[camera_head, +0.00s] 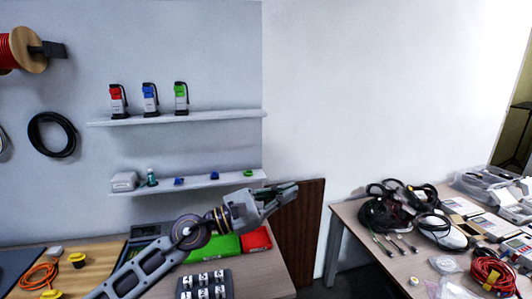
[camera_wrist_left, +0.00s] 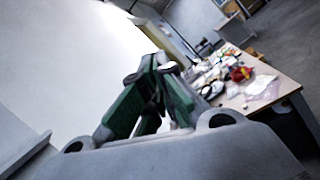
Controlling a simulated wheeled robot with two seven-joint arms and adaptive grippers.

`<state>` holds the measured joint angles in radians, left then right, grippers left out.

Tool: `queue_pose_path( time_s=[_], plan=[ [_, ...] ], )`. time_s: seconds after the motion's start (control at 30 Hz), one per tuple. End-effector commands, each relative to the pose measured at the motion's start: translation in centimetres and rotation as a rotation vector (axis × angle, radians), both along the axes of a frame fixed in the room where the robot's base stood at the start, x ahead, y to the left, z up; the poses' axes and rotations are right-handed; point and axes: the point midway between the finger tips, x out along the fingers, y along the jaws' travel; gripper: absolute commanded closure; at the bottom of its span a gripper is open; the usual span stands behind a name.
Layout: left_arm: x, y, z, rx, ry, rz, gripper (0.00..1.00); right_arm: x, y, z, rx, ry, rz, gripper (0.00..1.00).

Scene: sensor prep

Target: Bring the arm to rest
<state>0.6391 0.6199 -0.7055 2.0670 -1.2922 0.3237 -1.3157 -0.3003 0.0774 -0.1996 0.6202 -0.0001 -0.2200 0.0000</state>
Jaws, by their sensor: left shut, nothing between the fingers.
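My left arm comes in from the bottom left of the head view. My right gripper is in neither view.
A table at the right (camera_head: 345,210) holds coiled black cables (camera_head: 385,214) and loose parts. The upper shelf (camera_head: 180,118) carries red, blue and green canisters. A brown panel (camera_head: 300,225) stands between the tables.

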Motion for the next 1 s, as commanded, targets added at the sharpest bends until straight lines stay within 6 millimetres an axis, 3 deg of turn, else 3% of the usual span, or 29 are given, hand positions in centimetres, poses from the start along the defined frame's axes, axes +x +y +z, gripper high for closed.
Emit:
queue_pose_path(
  time_s=[0.3, 0.53, 0.77, 1.0],
  plan=[
    [1.1, 3.3, 2.0, -0.448, 0.378, 0.033, 1.00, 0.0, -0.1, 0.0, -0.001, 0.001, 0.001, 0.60],
    [2.8, 7.3, 1.2, -0.769, 0.656, 0.071, 1.00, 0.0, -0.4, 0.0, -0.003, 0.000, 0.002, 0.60],
    [4.5, 11.9, -1.8, -1.093, 0.927, 0.123, 1.00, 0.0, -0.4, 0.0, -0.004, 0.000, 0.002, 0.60],
    [5.3, 16.6, -7.1, -1.435, 1.194, 0.198, 1.00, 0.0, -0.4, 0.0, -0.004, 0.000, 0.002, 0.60]
  ],
)
